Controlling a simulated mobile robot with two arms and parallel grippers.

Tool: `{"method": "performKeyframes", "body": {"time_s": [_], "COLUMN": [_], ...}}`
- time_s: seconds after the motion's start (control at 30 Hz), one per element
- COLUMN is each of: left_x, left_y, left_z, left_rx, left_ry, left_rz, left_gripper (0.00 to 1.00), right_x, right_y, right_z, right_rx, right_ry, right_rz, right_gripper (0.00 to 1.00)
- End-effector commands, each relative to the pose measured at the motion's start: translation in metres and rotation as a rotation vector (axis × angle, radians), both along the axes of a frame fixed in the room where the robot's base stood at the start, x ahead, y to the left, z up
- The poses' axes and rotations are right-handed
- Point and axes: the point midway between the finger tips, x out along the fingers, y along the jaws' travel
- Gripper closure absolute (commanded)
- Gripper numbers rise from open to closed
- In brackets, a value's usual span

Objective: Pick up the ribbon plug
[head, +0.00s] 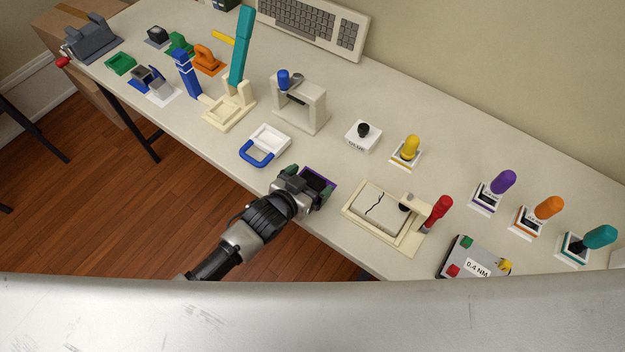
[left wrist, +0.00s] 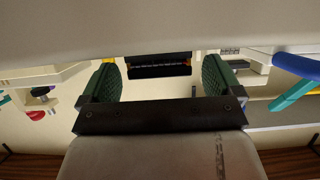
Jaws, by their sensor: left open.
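My left gripper (head: 307,185) is at the table's front edge in the head view, over a dark piece with a purple rim (head: 320,180). Its green-padded fingers are spread, and they also show in the left wrist view (left wrist: 160,80). Between and beyond them in that view is a dark block (left wrist: 160,68) with orange edges and a row of small pale marks. No contact between fingers and block shows. I cannot tell surely whether this block is the ribbon plug; the gripper hides part of that spot in the head view. My right gripper is not in view.
A cream tray (head: 348,207) with a cracked pale plate and red handle stands right of the gripper. A white frame with blue handle (head: 262,160) lies to the left. A cream stand (head: 302,117) is behind. Several coloured-handle tools and a 0.4 NM box (head: 477,262) stand to the right.

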Motion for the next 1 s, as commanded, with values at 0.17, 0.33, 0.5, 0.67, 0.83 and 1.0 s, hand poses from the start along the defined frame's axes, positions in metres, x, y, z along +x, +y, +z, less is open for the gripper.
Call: {"method": "performKeyframes", "body": {"time_s": [0.17, 0.33, 0.5, 0.67, 0.83, 1.0], "left_x": [0.001, 0.000, 0.000, 0.000, 0.000, 0.001], "left_y": [-0.001, 0.000, 0.000, 0.000, 0.000, 0.000], "left_z": [-0.001, -0.001, -0.001, -0.001, 0.000, 0.010], "left_rx": [0.000, 0.001, 0.001, 0.001, 0.001, 0.000], "left_ry": [0.000, 0.000, 0.000, 0.000, -0.001, -0.003], "left_rz": [0.000, 0.000, 0.000, 0.000, 0.000, -0.001], "left_gripper": [0.06, 0.23, 0.49, 0.60, 0.60, 0.60], "right_x": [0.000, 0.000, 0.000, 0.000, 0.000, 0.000], "right_y": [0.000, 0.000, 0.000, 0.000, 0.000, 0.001], "right_z": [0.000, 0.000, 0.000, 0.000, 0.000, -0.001], "right_rx": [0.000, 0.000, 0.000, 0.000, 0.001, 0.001], "right_ry": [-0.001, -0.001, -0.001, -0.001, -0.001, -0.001], "right_rz": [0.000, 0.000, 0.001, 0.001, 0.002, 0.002], "right_gripper": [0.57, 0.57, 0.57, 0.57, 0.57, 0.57]}}
